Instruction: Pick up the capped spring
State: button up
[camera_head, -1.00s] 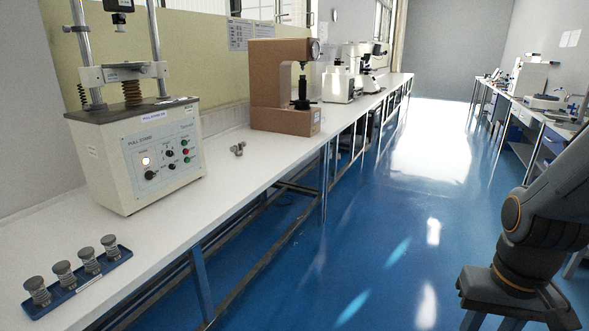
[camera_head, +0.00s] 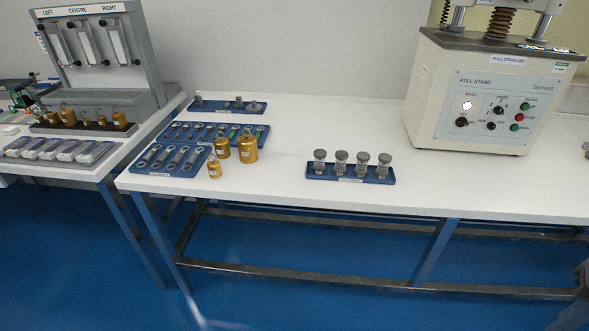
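Several small upright pieces with grey caps and pale coiled bodies, which look like capped springs (camera_head: 341,162), stand in a row in a blue tray (camera_head: 350,179) on the white bench. They are in the middle of the view, left of the pull stand. Another small grey metal piece (camera_head: 586,150) is cut off by the right edge, right of the pull stand; I cannot tell what it is. My gripper is not in view. Only a dark sliver, probably of my arm, shows at the bottom right.
The pull stand (camera_head: 475,105) stands at the back right of the bench (camera_head: 300,120). Blue trays of metal parts (camera_head: 170,160) and brass weights (camera_head: 249,150) are at left. A grey rack (camera_head: 125,50) stands on another table further left. Blue floor is clear in front.

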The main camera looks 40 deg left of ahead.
aim_at(319, 168)
jog(key=u, duration=1)
jog(key=i, duration=1.1)
jog(key=u, duration=0.6)
